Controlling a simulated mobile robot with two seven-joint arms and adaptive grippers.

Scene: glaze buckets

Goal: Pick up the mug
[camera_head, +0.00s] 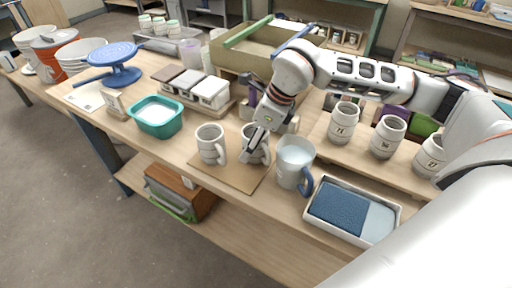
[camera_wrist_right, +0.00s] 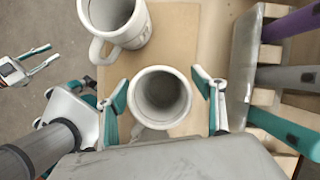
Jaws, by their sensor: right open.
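Two pale grey mugs stand upright on a tan board (camera_head: 228,178). The left mug (camera_head: 210,147) is in full view, with its handle to the right. My right gripper (camera_head: 258,140) is at the other mug (camera_head: 250,154) and hides part of it. In the right wrist view this mug (camera_wrist_right: 162,96) appears empty and sits between the open fingers of my right gripper (camera_wrist_right: 163,102), with a gap on both sides. The left mug (camera_wrist_right: 116,24) shows at the top left there. Something like my left gripper (camera_wrist_right: 38,64) shows at the far left; its jaw state is unclear.
A clear pitcher (camera_head: 294,157) with a blue handle stands close right of the board. A white tray (camera_head: 390,235) with a blue pad lies farther right. A teal tub (camera_head: 157,122) stands left. Several jars, including one (camera_head: 343,123), stand on a raised shelf behind.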

